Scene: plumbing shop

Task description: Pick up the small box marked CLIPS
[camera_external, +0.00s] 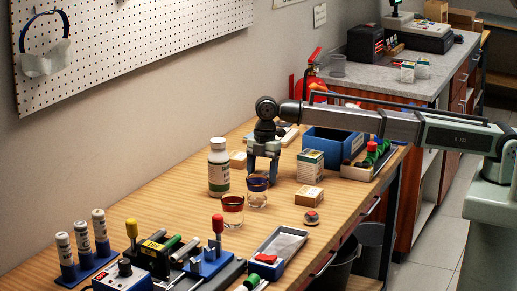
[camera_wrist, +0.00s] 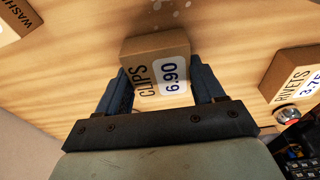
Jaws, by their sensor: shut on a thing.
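The small cardboard box marked CLIPS (camera_wrist: 158,68), with a 6.90 label, sits between the two dark fingers of my gripper (camera_wrist: 160,76) in the wrist view. The fingers press on its two sides. In the external view my gripper (camera_external: 263,170) points down over the wooden bench, behind two glasses. There the CLIPS box is mostly hidden, and I cannot tell whether it touches the bench.
A box marked RIVETS (camera_wrist: 292,75) lies to the right and one marked WASH (camera_wrist: 14,18) to the upper left. A white bottle (camera_external: 218,168), a red-rimmed glass (camera_external: 232,211) and a blue-rimmed glass (camera_external: 257,194) stand close to my gripper. A blue bin (camera_external: 330,142) is behind.

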